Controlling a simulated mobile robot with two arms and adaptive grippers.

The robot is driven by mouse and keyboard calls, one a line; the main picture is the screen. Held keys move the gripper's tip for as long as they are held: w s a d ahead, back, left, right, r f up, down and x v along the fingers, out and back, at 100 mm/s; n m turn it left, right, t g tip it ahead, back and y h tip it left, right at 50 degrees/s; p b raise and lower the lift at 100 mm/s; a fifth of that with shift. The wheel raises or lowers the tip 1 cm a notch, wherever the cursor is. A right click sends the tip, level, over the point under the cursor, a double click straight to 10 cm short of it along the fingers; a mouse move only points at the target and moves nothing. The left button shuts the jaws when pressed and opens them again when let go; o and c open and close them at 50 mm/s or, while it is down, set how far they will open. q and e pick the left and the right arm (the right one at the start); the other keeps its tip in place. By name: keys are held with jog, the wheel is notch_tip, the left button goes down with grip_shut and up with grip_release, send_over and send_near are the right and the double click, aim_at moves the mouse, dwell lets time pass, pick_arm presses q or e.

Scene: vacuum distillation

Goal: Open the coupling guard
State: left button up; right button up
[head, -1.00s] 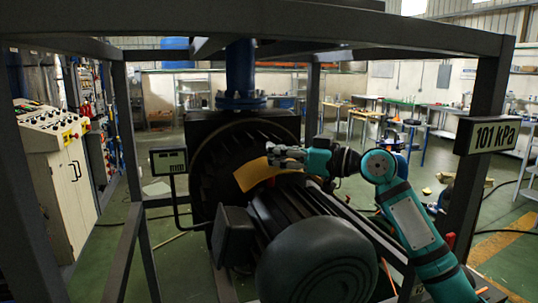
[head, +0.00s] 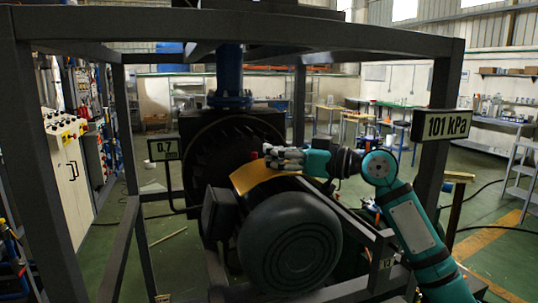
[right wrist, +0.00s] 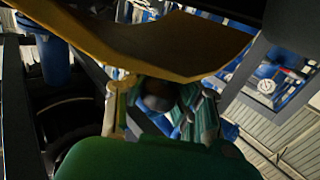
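The coupling guard (head: 252,176) is a curved yellow plate between the dark motor (head: 290,243) and the black finned pump housing (head: 205,163). In the right wrist view the guard (right wrist: 140,45) spans the top, close to the fingers. My right gripper (head: 283,157) is at the guard's upper right edge in the head view. Its fingers (right wrist: 160,112) stand apart in the wrist view, with a dark rounded part showing between them. I cannot tell whether they touch the guard. A small red spot (head: 253,155) shows by the fingertips. My left gripper is not in view.
A dark steel frame (head: 440,130) surrounds the machine, with bars above and at the sides. A sign reading 101 kPa (head: 441,125) hangs at right, and a small display reading 0.7 (head: 163,150) stands at left. A control cabinet (head: 65,165) is farther left.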

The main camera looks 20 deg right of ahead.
jog(key=o, duration=0.4)
jog(key=shift+d+r, duration=0.1)
jog(key=shift+d, duration=0.55)
jog(key=o, duration=0.5)
jog(key=shift+s+d, duration=0.1)
jog(key=shift+d, duration=0.05)
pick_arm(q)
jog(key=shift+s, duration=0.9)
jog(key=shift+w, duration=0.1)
pick_arm(e)
jog(key=shift+s, duration=0.15)
jog(key=shift+s+d, duration=0.25)
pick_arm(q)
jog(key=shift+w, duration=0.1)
pick_arm(e)
jog(key=v, duration=1.1)
jog(key=shift+d, duration=0.15)
